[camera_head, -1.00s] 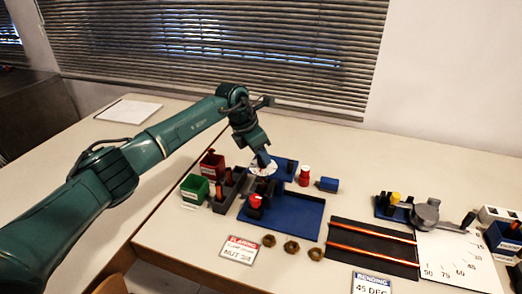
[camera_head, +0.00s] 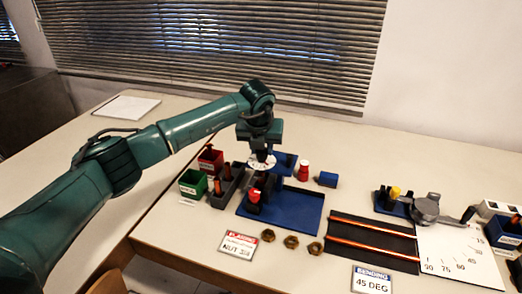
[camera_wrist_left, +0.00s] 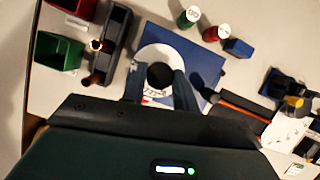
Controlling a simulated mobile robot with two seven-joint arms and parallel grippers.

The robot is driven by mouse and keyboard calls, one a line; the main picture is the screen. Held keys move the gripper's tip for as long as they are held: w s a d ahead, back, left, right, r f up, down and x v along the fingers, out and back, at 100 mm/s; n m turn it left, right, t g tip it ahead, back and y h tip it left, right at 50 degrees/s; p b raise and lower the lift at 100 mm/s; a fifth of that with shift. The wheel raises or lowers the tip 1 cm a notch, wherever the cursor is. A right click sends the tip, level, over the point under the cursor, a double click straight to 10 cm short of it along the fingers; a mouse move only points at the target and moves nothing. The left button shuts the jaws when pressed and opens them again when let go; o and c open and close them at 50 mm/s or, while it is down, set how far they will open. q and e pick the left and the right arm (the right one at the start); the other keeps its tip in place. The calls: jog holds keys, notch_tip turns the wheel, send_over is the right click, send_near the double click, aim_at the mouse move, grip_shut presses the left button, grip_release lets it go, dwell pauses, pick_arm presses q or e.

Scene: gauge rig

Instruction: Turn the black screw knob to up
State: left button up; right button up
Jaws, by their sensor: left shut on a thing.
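The black screw knob (camera_wrist_left: 160,76) sits at the middle of a white dial (camera_wrist_left: 150,62) with dark marks, seen from above in the left wrist view. My left gripper (camera_wrist_left: 159,84) is shut on the knob, with one finger on each side of it. In the head view the left gripper (camera_head: 261,160) points down over the white dial (camera_head: 255,166), and it hides the knob. The dial belongs to a blue stand (camera_head: 284,205) on the table. I cannot read which way the knob points. My right gripper is not in view.
Red (camera_head: 211,159) and green (camera_head: 193,183) bins and a dark rack (camera_head: 222,195) stand close left. A red-capped piece (camera_head: 254,195) is just in front. A red cylinder (camera_head: 303,171) and blue block (camera_head: 328,179) are to the right. Brass nuts (camera_head: 291,242) lie in front.

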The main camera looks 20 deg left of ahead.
pick_arm(q)
jog(key=n+y+b, duration=0.1)
jog(key=n, duration=0.1)
jog(key=shift+d+f+n, duration=0.1)
jog(key=shift+n, duration=0.3)
jog(key=shift+w+n+g+y+b, duration=0.1)
jog(key=shift+n+g+y+b, duration=0.3)
jog(key=shift+n+b, duration=0.55)
jog(key=shift+n+y, duration=0.4)
jog(key=shift+n, duration=0.65)
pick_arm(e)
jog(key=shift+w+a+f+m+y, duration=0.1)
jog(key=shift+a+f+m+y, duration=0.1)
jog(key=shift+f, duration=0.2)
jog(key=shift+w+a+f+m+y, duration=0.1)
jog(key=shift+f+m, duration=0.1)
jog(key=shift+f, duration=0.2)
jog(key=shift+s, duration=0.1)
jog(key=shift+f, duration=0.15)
pick_arm(q)
jog(key=o, duration=1)
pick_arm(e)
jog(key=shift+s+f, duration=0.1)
